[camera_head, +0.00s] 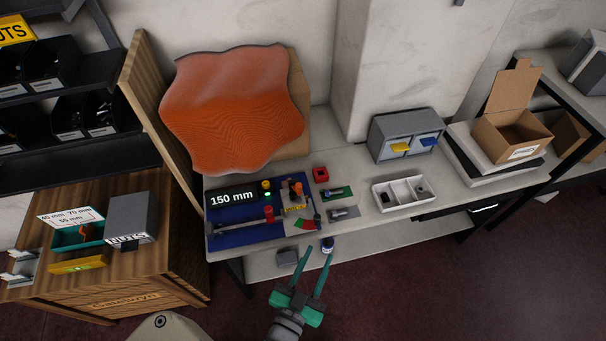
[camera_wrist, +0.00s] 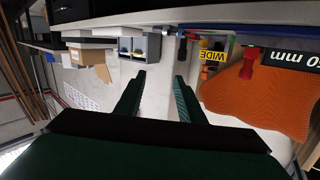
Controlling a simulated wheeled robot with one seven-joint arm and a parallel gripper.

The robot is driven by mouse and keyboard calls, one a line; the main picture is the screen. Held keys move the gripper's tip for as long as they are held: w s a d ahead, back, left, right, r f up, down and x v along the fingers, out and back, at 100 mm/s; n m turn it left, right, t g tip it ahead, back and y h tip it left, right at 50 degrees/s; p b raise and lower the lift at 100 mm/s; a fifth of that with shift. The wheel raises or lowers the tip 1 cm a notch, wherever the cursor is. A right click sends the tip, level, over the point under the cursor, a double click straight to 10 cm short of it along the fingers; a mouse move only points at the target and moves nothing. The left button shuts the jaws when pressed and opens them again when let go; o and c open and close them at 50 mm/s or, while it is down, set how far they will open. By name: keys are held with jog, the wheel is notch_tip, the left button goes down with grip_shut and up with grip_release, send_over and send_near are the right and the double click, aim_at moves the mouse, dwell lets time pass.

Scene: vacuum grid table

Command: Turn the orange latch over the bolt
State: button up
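A small orange part (camera_head: 297,188), which looks like the latch, stands on the right side of the blue board (camera_head: 240,238) on the table. A yellow label sits at its foot; a yellow label (camera_wrist: 211,56) reading "WIDE" shows in the upside-down wrist view. I cannot make out the bolt or how the latch lies against it. My gripper (camera_head: 319,254) has green fingers, spread apart with nothing between them. It is in front of the table's front edge, apart from the board. The open fingers also show in the wrist view (camera_wrist: 158,78).
On the board are a "150 mm" display (camera_head: 234,198), a red-handled slide (camera_head: 269,213) and a yellow knob with a green light. Small plates with metal parts (camera_head: 337,193) and a white tray (camera_head: 402,193) lie to the right. An orange wavy panel (camera_head: 235,105) stands behind.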

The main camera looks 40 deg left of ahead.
aim_at(299, 188)
jog(key=w+a+r+n+y, duration=0.1)
jog(key=w+a, duration=0.4)
jog(key=w+a+r+n+y, duration=0.1)
jog(key=w+a+y, duration=0.1)
jog(key=w+a, duration=0.3)
jog(key=w+a+r+n+y, duration=0.1)
jog(key=w+a, duration=0.4)
jog(key=a, duration=0.2)
jog(key=shift+w+n, duration=0.25)
jog(key=shift+n, duration=0.15)
jog(key=shift+x, duration=0.95)
jog(key=shift+w+a, duration=0.35)
jog(key=shift+w, duration=0.05)
grip_shut()
